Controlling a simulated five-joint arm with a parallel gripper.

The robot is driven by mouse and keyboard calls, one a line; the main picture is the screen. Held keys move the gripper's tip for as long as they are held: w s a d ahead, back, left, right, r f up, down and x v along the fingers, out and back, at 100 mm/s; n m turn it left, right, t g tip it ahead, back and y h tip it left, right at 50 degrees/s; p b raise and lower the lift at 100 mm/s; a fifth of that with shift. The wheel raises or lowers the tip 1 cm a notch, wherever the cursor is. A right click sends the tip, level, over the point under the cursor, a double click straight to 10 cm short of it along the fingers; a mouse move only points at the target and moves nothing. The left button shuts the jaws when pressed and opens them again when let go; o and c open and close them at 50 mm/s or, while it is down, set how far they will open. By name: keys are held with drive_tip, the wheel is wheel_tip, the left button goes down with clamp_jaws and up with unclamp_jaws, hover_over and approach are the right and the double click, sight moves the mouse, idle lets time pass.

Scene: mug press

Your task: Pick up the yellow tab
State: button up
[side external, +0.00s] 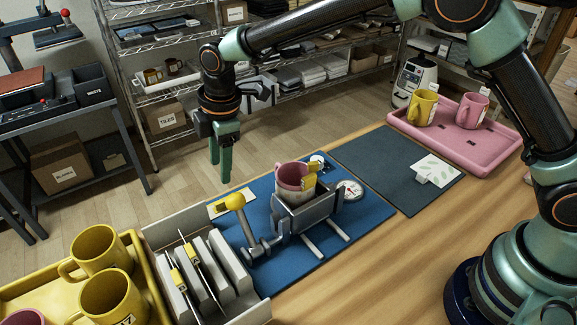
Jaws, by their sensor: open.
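My gripper (220,165) points down, open and empty, in the air behind the mug press. Its fingers are green. Several yellow tabs show. One yellow tab (310,182) stands at the right side of the pink mug (291,176) in the press (307,212), to the right of and below my fingertips. Two more, a front yellow tab (177,281) and a rear yellow tab (191,252), sit on thin plates in the grey slotted rack (222,262) at the lower left. My gripper touches none of them.
The press lever has a yellow knob (235,201) standing up below my gripper. A blue mat (350,235) lies under the press. Yellow mugs (105,298) stand in a yellow tray at left. A pink tray (490,145) holds mugs at back right. The dark mat (385,165) is mostly clear.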

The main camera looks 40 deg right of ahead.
hover_over(219, 202)
drive_tip(key=s+d, duration=0.1)
wheel_tip(219, 202, down, 6)
drive_tip(key=shift+r, duration=0.1)
drive_tip(key=shift+w+a+f, duration=0.15)
drive_tip(key=shift+f, duration=0.7)
drive_tip(key=shift+w+a+f, duration=0.1)
drive_tip(key=shift+a+f, duration=0.05)
drive_tip(key=shift+f, duration=0.75)
drive_tip(key=shift+w+a+f, duration=0.15)
drive_tip(key=shift+f, duration=0.7)
clamp_jaws()
